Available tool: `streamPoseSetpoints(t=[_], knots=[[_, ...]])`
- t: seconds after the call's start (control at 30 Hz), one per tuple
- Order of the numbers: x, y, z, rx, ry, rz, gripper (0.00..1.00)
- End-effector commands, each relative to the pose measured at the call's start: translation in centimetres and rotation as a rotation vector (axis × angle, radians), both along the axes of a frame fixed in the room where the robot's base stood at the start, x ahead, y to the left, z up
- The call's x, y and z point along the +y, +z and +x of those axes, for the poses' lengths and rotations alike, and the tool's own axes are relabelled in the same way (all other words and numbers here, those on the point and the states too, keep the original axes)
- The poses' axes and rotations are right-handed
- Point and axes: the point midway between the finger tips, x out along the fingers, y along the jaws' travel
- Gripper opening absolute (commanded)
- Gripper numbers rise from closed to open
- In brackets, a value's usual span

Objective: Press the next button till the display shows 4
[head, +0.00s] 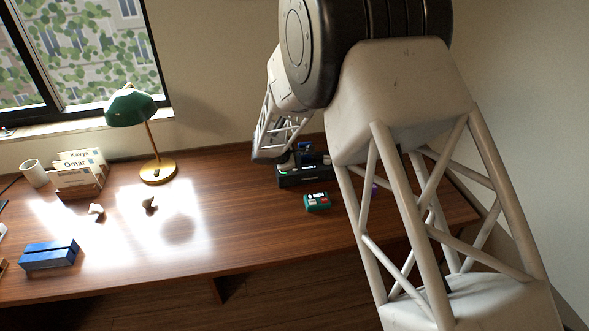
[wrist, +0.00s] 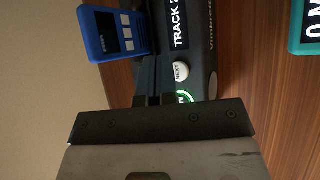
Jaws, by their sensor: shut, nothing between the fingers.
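A black device (head: 303,179) stands toward the back of the desk in the head view, partly hidden by my arm. In the wrist view, its display (wrist: 178,22) reads "TRACK" and a character cut by the frame edge that looks like a 2. Below the display is a round white button marked NEXT (wrist: 181,71). Beside it is a button with a lit green ring (wrist: 187,95), partly hidden by my gripper. My gripper (wrist: 157,64) is shut and empty, its fingers close beside the NEXT button in the picture. I cannot tell whether they touch anything.
A blue device with a small screen (wrist: 114,34) is close to the fingers. A teal device (head: 317,202) sits in front of the black one. A green lamp (head: 131,107), card holder (head: 79,180), mug (head: 34,173) and blue box (head: 48,254) are further left.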

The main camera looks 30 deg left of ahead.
Motion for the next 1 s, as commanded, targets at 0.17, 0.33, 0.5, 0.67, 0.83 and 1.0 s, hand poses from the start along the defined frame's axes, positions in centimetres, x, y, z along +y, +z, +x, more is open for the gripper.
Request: streamPoseSetpoints(t=[0.17, 0.33, 0.5, 0.67, 0.83, 1.0], knots=[[0.0, -0.03, -0.01, 0.0, 0.0, 0.0, 0.0], [0.0, -0.39, -0.02, 0.0, 0.001, -0.001, 0.0], [0.0, -0.79, -0.03, 0.0, 0.0, 0.0, 0.0], [0.0, -0.87, -0.02, 0.0, 0.0, 0.0, 0.0], [0.01, -0.86, -0.01, 0.0, 0.0, 0.0, 0.0], [0.01, -0.88, -0.02, 0.0, 0.0, 0.0, 0.0]])
